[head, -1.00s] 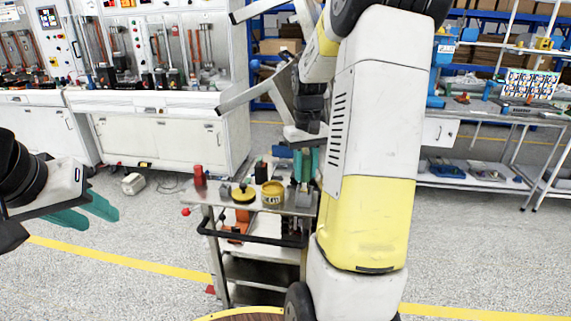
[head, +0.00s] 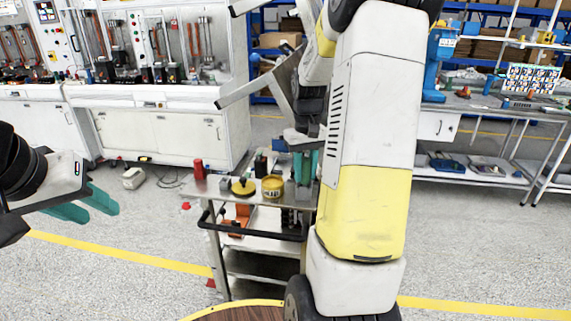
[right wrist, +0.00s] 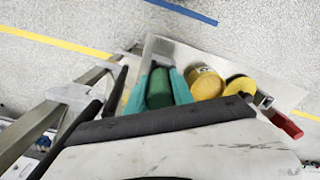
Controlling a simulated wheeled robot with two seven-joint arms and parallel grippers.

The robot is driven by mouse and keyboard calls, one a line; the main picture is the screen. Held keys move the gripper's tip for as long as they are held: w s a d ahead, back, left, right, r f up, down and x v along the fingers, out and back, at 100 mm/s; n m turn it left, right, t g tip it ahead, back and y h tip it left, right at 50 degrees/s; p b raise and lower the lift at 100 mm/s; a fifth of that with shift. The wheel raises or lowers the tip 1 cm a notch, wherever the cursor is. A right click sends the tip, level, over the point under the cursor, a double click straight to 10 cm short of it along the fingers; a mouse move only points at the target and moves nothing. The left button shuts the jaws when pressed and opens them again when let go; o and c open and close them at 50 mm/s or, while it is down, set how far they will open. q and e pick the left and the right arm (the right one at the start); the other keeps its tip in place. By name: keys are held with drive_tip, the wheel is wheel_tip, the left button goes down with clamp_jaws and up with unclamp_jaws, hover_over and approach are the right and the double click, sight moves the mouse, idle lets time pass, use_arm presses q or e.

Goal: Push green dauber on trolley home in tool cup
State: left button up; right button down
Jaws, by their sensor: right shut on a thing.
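The green dauber (right wrist: 159,88) shows in the right wrist view as a green cylinder between the teal fingers of my right gripper (right wrist: 160,82). The fingers touch it on both sides, so the gripper is shut on it. In the head view my right gripper (head: 304,166) points down over the right part of the trolley (head: 222,190), just above a grey block-like holder (head: 303,192), likely the tool cup. The dauber's lower end and its depth in the cup are hidden. My left gripper (head: 92,208) is open and empty at the left, away from the trolley.
White cabinets (head: 160,137) stand behind.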

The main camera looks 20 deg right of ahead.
drive_tip(key=c, duration=1)
unclamp_jaws()
wheel_tip(320, 180, up, 8)
drive_tip(key=shift+f, duration=0.15)
drive_tip(key=s+a+r+t, duration=0.2)
drive_tip(key=s+a, duration=0.3)
drive_tip(key=s, duration=0.1)
drive_tip(key=s+a+r+t+y, duration=0.1)
drive_tip(key=s+a+t, duration=0.1)
drive_tip(key=s+a, duration=0.3)
drive_tip(key=s+a+r+t+y, duration=0.1)
drive_tip(key=s+a+r+t, duration=0.1)
drive_tip(key=s+a, duration=0.4)
drive_tip(key=shift+s+a+r+n, duration=0.3)
drive_tip(key=shift+s+a+n, duration=0.05)
drive_tip(key=shift+a+n, duration=0.05)
